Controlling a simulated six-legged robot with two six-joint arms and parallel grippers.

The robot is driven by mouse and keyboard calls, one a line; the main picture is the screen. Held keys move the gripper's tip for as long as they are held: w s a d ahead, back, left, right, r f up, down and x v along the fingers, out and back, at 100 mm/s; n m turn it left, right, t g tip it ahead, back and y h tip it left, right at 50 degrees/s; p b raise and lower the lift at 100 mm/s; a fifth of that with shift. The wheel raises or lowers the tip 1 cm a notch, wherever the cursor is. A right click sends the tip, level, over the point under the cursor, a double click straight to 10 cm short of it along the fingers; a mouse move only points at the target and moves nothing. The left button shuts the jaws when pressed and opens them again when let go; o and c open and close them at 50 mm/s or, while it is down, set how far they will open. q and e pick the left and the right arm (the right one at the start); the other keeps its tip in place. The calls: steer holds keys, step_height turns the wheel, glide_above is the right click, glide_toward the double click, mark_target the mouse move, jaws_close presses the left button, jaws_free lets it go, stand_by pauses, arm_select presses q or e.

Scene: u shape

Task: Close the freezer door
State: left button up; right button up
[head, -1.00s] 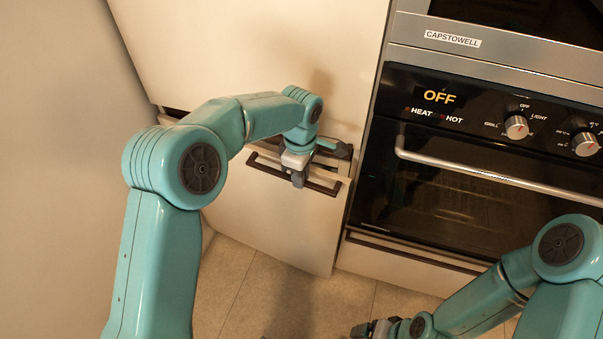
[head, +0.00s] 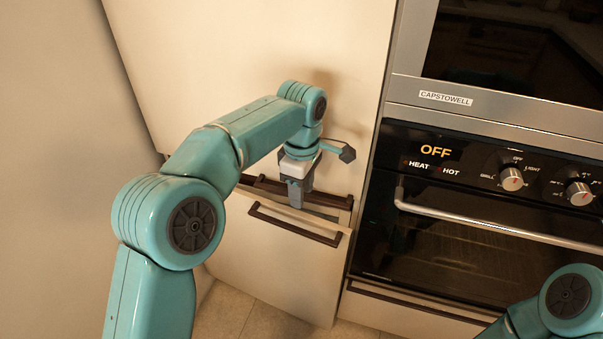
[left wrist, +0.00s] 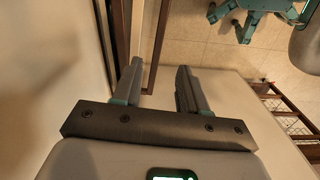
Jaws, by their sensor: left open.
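The freezer door (head: 270,258) is the cream lower panel in the head view, with a dark brown handle bar (head: 295,226) near its top. Its top edge stands out from the cabinet, leaving a narrow gap, so it is ajar. My left gripper (head: 299,194) is open and empty, pointing down at the top edge of this door, just above the handle. I cannot tell whether it touches the door. In the left wrist view, the two fingers of the left gripper (left wrist: 160,68) are apart, with a brown bar (left wrist: 157,45) beyond and between them. My right gripper is out of view.
The tall cream upper door (head: 240,70) stands above, with a dark strip along its bottom. An oven (head: 470,220) with a metal handle stands to the right. A wall (head: 60,150) closes the left side. Tiled floor (head: 265,325) shows below. A wire rack (left wrist: 290,115) shows in the left wrist view.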

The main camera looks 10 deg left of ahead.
arm_select(q)
steer(key=shift+r+p, duration=0.3)
steer(key=shift+r, duration=1.6)
